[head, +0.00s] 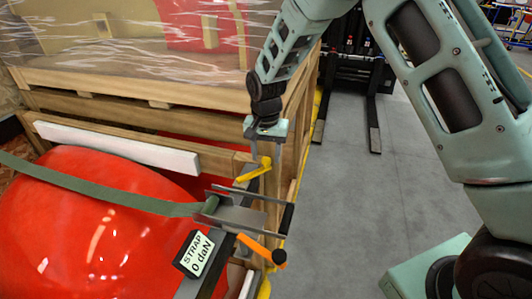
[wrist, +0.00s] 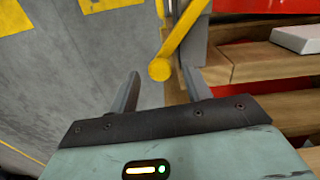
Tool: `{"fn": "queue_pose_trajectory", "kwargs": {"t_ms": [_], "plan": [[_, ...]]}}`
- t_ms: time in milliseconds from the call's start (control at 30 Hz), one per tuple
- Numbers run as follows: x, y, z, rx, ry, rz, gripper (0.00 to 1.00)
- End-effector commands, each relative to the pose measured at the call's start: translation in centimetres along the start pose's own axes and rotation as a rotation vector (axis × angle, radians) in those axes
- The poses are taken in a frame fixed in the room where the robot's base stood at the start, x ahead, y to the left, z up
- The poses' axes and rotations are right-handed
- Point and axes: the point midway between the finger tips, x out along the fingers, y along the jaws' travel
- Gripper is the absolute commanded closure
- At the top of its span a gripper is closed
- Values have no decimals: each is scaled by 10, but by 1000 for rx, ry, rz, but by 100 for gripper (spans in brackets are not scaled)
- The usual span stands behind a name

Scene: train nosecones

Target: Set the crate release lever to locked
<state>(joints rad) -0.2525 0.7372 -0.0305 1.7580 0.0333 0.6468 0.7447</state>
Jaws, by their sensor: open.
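The yellow lever (head: 256,170) is on the corner post of the wooden crate (head: 225,126), with its arm pointing down and left in the head view. In the wrist view the yellow lever (wrist: 184,36) runs down from the upper right to a round knob at its lower end. My gripper (head: 267,153) is open, just above the lever and pointing down. In the wrist view my gripper (wrist: 161,86) has its two fingers spread, with the knob in line with the gap between them. I cannot tell whether either finger touches the lever. No locked marking is readable.
A red nosecone (head: 95,225) lies under a green strap (head: 100,190). A metal ratchet (head: 235,212) with an orange handle (head: 262,248) and a sign reading "STRAP 0 daN" (head: 195,254) are close below the lever. Grey floor (head: 350,200) is clear to the right; forklift forks (head: 373,125) lie beyond.

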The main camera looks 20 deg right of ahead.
Motion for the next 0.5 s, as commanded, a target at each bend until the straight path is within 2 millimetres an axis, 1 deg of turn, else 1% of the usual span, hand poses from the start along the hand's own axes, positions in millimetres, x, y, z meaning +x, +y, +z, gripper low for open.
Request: {"fn": "queue_pose_trajectory", "kwargs": {"t_ms": [133, 400, 433, 467, 500], "plan": [[8, 0, 0, 0, -1, 0, 51], [9, 0, 0, 0, 0, 0, 51], [9, 0, 0, 0, 0, 0, 57], [9, 0, 0, 0, 0, 0, 65], [9, 0, 0, 0, 0, 0, 76]]}}
